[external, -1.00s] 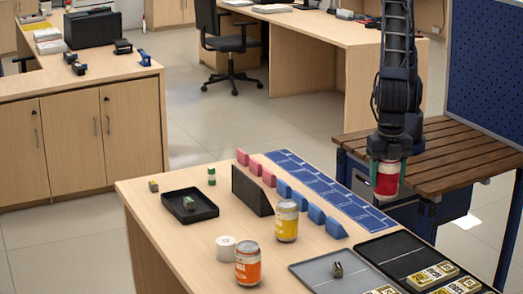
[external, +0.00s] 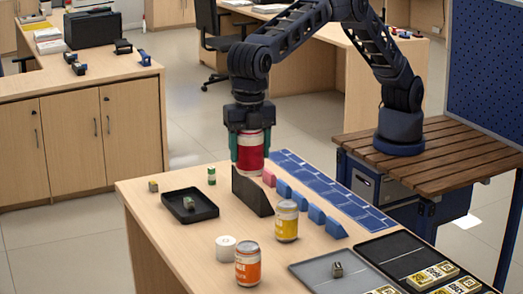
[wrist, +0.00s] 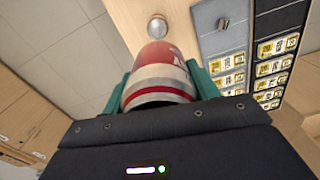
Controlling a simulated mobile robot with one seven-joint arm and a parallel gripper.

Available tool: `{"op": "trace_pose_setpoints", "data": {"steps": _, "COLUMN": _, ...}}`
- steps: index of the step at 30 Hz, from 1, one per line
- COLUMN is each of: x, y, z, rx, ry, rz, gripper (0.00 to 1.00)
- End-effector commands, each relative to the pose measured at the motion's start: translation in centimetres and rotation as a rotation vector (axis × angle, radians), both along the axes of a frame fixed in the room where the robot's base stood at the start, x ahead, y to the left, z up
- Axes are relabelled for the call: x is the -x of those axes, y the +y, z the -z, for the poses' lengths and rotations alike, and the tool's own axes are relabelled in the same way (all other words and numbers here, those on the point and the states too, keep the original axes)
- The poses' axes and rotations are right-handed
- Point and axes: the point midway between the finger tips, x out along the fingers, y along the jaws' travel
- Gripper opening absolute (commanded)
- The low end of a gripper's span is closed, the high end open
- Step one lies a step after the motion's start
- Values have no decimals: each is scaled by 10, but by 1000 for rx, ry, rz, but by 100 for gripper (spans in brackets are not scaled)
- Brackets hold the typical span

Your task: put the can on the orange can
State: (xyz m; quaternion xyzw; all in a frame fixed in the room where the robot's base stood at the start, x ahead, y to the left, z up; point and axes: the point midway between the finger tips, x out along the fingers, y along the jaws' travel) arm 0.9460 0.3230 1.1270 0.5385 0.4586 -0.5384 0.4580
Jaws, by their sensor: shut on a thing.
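In the wrist view the red can (wrist: 158,75) sits between the green fingers (wrist: 160,92). The orange can (external: 248,265) stands upright at the counter's near edge, well below and nearer the camera than the held can. Its top looks clear. A round pale top (wrist: 157,27) shows beyond the held can in the wrist view; I cannot tell whose it is.
A yellow can (external: 286,222) and a white roll (external: 226,248) stand near the orange can. The dark panel (external: 250,190), pink and blue blocks (external: 314,214), a small black tray (external: 200,213) and a grey tray (external: 308,268) are also on the counter.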

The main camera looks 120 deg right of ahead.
Motion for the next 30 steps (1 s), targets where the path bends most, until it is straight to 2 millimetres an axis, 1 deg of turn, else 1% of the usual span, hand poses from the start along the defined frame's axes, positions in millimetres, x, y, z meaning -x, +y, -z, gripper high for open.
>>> {"op": "trace_pose_setpoints", "data": {"steps": 2, "x": -5, "y": -4, "z": 0, "rx": -1, "ry": -1, "rz": -2, "gripper": 25}}
{"op": "trace_pose_setpoints", "data": {"steps": 5, "x": -7, "y": -5, "z": 11, "rx": 0, "ry": 1, "rz": -3, "gripper": 25}}
{"op": "trace_pose_setpoints", "data": {"steps": 18, "x": -6, "y": -5, "z": 104, "rx": 2, "ry": 1, "rz": -3, "gripper": 25}}
{"op": "trace_pose_setpoints", "data": {"steps": 21, "x": -6, "y": -5, "z": 124, "rx": 1, "ry": 1, "rz": -3, "gripper": 25}}
{"op": "trace_pose_setpoints", "data": {"steps": 24, "x": -6, "y": -5, "z": 140, "rx": 1, "ry": 0, "rz": -2, "gripper": 25}}
{"op": "trace_pose_setpoints", "data": {"steps": 27, "x": -6, "y": -5, "z": 150, "rx": 0, "ry": -1, "rz": -2, "gripper": 25}}
{"op": "trace_pose_setpoints", "data": {"steps": 30, "x": -6, "y": -5, "z": 155, "rx": -1, "ry": -2, "rz": -2, "gripper": 25}}
